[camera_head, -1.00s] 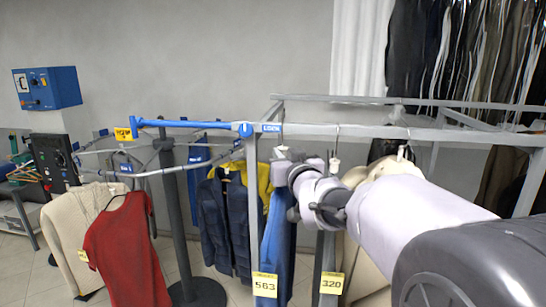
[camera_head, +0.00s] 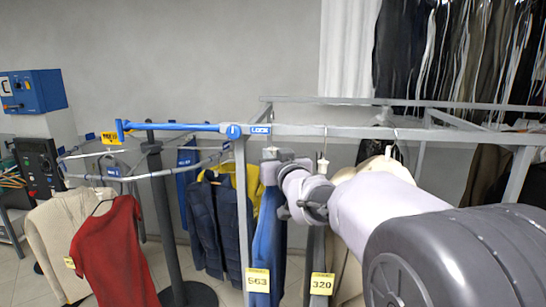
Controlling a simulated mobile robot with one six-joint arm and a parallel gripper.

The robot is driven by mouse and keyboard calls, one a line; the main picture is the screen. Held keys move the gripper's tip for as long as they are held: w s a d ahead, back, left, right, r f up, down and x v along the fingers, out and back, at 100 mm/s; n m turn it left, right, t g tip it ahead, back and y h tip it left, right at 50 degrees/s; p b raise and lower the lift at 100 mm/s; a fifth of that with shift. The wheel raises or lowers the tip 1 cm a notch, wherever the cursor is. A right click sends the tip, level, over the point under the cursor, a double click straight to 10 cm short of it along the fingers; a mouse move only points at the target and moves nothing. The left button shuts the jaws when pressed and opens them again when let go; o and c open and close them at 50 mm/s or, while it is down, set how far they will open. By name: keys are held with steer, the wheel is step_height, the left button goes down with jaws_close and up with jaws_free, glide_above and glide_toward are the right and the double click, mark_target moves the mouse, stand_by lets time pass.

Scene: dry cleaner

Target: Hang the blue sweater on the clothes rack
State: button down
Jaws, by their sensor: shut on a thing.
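The blue sweater (camera_head: 266,240) hangs upright below my gripper (camera_head: 272,156), just right of the rack's front post. My gripper is shut at the top of the sweater; its fingertips and the hanger hook are too small and partly hidden to make out. The clothes rack (camera_head: 355,132) is a grey metal frame with its top rail just above my gripper. I cannot tell whether the sweater's hanger touches the rail.
A navy vest (camera_head: 216,225) and a yellow garment hang behind the post. Yellow tags 563 (camera_head: 258,280) and 320 (camera_head: 322,284) hang low. A blue bar (camera_head: 180,127) reaches left. A red shirt (camera_head: 108,250) and cream cardigan (camera_head: 48,235) hang at left.

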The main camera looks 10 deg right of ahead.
steer(key=shift+f+b, duration=1.25)
steer(key=shift+b, duration=0.3)
steer(key=shift+f+b, duration=0.25)
steer(key=shift+b, duration=0.25)
steer(key=c, duration=1.3)
jaws_free()
steer(key=shift+o, duration=0.2)
steer(key=s+d+b, duration=0.1)
steer(key=s+b, duration=0.1)
steer(key=s, duration=1.5)
steer(key=shift+s+d+b, duration=0.2)
steer(key=shift+b, duration=0.1)
